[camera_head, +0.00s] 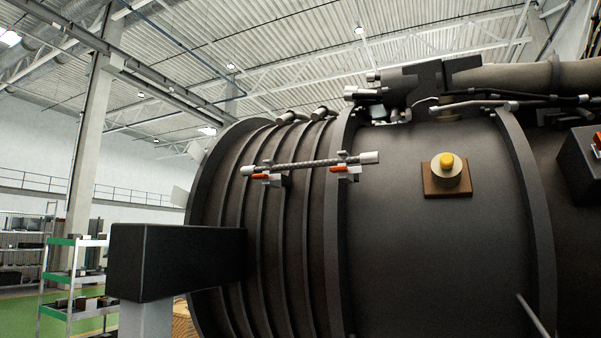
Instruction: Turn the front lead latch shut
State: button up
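A braided lead (305,164) with pale metal ends runs level across the ribbed left part of the dark engine casing. Two small clamp latches with orange levers hold it: the left latch (267,177) near its left end and the right latch (346,169) near its right end. Both levers lie roughly level, pointing left. The picture does not mark which is the front latch, and they are too small to tell whether either is shut. My gripper is not in view.
A yellow-topped round fitting (446,164) on a brown plate sits right of the lead. A black block (175,262) on a grey post juts out at lower left. A dark box (580,165) stands at the right edge. A thin grey rod (533,314) pokes up at lower right.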

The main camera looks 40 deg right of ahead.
aim_at(344, 170)
jog(key=k+l+z, duration=0.15)
jog(key=z, duration=1.1)
